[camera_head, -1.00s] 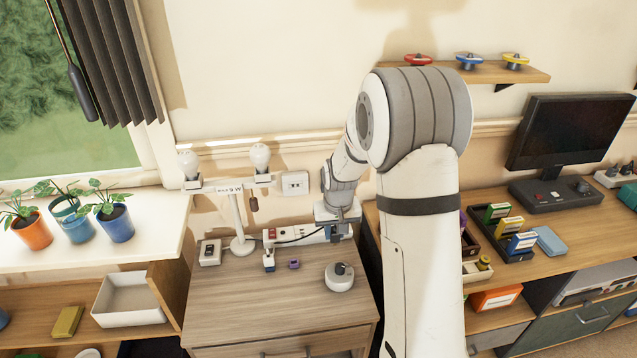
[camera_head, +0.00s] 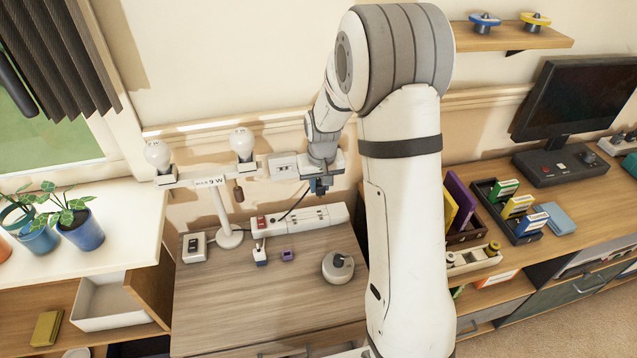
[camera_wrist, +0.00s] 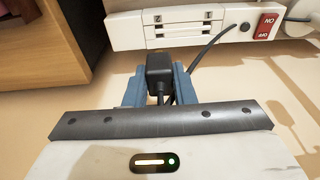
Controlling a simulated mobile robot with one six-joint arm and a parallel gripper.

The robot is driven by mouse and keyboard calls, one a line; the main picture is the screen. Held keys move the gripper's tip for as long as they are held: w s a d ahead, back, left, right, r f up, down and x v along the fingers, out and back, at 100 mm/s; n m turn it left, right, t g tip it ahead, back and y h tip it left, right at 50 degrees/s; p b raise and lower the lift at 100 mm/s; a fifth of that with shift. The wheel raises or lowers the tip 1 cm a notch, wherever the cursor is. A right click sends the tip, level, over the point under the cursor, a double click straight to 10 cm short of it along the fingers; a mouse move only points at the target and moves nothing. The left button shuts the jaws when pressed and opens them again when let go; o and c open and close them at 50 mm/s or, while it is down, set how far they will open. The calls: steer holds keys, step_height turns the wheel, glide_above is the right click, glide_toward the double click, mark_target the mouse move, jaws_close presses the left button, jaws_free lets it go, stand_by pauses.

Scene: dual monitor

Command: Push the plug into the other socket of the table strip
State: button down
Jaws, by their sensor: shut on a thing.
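The white table strip (camera_head: 328,216) lies on the wooden cabinet top, with a red switch (camera_head: 261,222) at its left end. In the wrist view the strip (camera_wrist: 125,30) crosses the top, with slotted sockets and a red switch at right. My gripper (camera_head: 320,188) is above and behind the strip, in front of the wall. Its blue fingers (camera_wrist: 158,88) are shut on a black plug (camera_wrist: 160,70), apart from the strip. A black cable (camera_head: 293,206) runs between the gripper area and the strip. The plug's prongs are hidden.
A lamp stand with two bulbs (camera_head: 219,210) stands left of the strip. A white switch box (camera_head: 194,246), a small purple block (camera_head: 288,255) and a round white knob device (camera_head: 338,267) are on the cabinet top. A wall socket (camera_head: 283,166) is behind, left of my gripper.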

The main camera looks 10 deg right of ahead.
steer(key=b, duration=0.4)
glide_above(320, 213)
steer(key=shift+a+f, duration=0.1)
steer(key=shift+f, duration=2.8)
steer(key=shift+f+b, duration=1.25)
steer(key=shift+f, duration=0.1)
steer(key=c, duration=1.1)
jaws_free()
steer(key=shift+c, duration=0.2)
steer(key=shift+s+r+p, duration=0.15)
steer(key=shift+s+r, duration=0.05)
steer(key=shift+r, duration=1.1)
steer(key=shift+s+r+p, duration=0.1)
steer(key=shift+s+r, duration=0.15)
steer(key=shift+r, duration=1)
steer(key=shift+s+r+p, duration=0.15)
steer(key=shift+s+r, duration=0.05)
steer(key=shift+r, duration=1.1)
steer(key=shift+r, duration=0.1)
steer(key=s+r+p, duration=0.4)
steer(key=s+r, duration=0.6)
steer(key=s, duration=0.2)
steer(key=s+r+p, duration=0.4)
steer(key=s+r, duration=0.5)
steer(key=s, duration=0.4)
steer(key=shift+s+a+r+t+p, duration=0.2)
steer(key=shift+a+r+t+p, duration=0.05)
steer(key=shift+r+t+p, duration=0.15)
